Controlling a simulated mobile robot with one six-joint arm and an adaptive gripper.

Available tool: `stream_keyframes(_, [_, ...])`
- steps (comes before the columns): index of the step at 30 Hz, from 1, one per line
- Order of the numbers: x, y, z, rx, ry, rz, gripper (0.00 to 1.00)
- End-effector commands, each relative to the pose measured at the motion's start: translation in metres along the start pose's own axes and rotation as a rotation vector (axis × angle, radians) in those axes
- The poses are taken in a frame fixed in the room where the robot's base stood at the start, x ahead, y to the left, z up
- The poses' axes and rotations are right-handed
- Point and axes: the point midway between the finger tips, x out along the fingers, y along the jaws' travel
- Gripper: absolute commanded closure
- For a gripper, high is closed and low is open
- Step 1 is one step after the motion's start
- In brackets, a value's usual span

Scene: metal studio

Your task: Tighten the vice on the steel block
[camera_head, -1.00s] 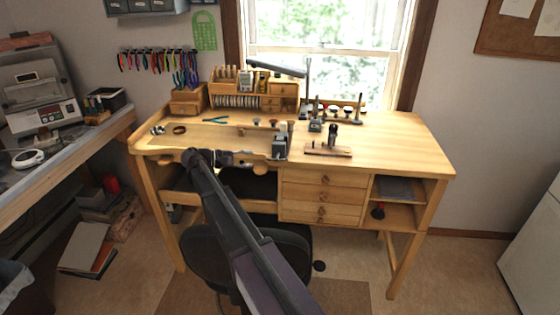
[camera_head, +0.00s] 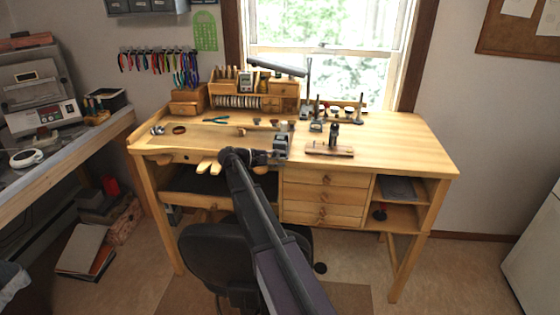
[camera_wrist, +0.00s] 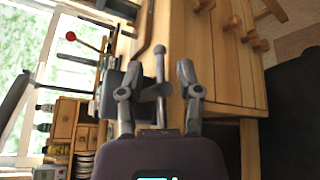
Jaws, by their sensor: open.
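The grey vice (camera_head: 281,146) stands at the front edge of the wooden bench, left of the drawers. In the wrist view its dark body (camera_wrist: 108,92) shows left of the fingers. Its handle (camera_wrist: 160,68), a bar with a ball end, stands between my open fingers, with its screw behind. My gripper (camera_wrist: 158,80) is open around the handle; I see no clear contact. In the head view my gripper (camera_head: 264,157) is at the vice's left front side. I cannot make out the steel block clearly; the jaws are small and partly hidden.
The bench (camera_head: 405,145) has a wooden board with a dark tool (camera_head: 330,150) right of the vice. A lamp (camera_head: 277,67) reaches over the back. A dark chair (camera_head: 222,255) stands below my arm. The bench's right top is clear.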

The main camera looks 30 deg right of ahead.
Motion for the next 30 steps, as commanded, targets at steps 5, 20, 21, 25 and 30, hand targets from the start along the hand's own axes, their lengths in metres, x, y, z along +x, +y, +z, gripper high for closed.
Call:
stream_keyframes(5, [0.0028, 0.0001, 0.0, 0.0, 0.0, 0.0, 0.54])
stream_keyframes(20, [0.0015, -0.0003, 0.0007, 0.0, -0.002, -0.001, 1.0])
stream_keyframes(21, [0.0021, 0.0001, 0.0005, 0.001, -0.001, -0.002, 1.0])
stream_keyframes(25, [0.0029, 0.0011, 0.0007, 0.005, 0.006, -0.009, 1.0])
stream_keyframes(30, [0.0034, 0.0022, 0.0014, 0.024, 0.03, -0.039, 1.0])
